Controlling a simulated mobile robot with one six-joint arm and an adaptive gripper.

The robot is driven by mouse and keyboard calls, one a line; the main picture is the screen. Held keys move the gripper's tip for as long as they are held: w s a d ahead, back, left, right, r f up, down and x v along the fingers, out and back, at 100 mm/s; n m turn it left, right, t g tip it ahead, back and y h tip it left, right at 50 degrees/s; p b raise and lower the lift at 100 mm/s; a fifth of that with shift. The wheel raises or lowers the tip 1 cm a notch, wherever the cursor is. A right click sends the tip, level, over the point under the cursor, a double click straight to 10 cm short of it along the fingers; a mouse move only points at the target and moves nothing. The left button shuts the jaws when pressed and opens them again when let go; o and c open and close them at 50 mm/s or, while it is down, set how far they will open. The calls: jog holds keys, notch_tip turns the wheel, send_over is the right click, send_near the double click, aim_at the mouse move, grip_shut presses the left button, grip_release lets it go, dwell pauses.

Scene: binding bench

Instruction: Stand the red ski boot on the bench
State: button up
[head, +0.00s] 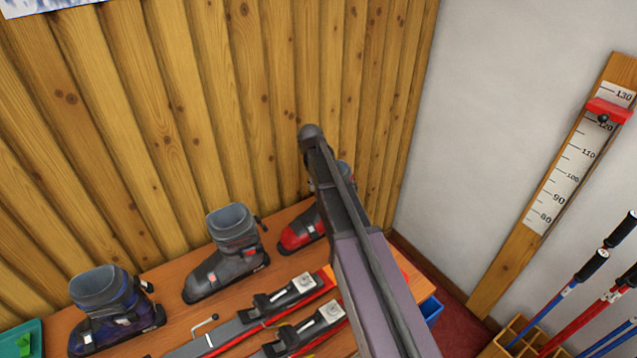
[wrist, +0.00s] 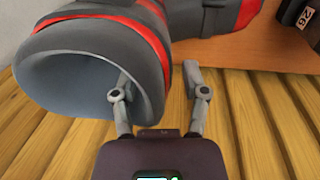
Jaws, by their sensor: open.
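The red ski boot (head: 300,231) is at the right of the boot row on the wooden bench (head: 170,272), toe to the left, partly hidden by my arm. It looks upright, with its grey shaft showing beside the arm. In the wrist view the boot (wrist: 95,65) fills the upper left, its grey-blue cuff opening facing the camera, with red bands. My gripper (wrist: 158,75) is open. The gripper is hidden in the head view.
A grey boot (head: 228,255) and a blue boot (head: 110,310) stand left on the bench. Skis with bindings (head: 285,298) lie in front. The plank wall (head: 190,110) is close behind. A blue bin (head: 431,309) and ski poles (head: 590,295) are at the right.

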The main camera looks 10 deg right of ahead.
jog(key=shift+r, duration=0.1)
notch_tip(320, 180, up, 12)
jog(key=a+p, duration=0.1)
jog(key=p, duration=1.1)
jog(key=shift+s+a, duration=0.35)
dwell(0.4)
jog(key=s+d+m+y, duration=0.1)
jog(key=s+m, duration=0.3)
jog(key=s, duration=2)
jog(key=shift+s+d+g+y, duration=0.2)
jog(key=shift+s+g+y, duration=0.05)
jog(key=shift+g+y, duration=0.05)
jog(key=shift+f, duration=0.25)
notch_tip(320, 180, down, 4)
jog(key=b, duration=0.4)
jog(key=shift+r, duration=0.1)
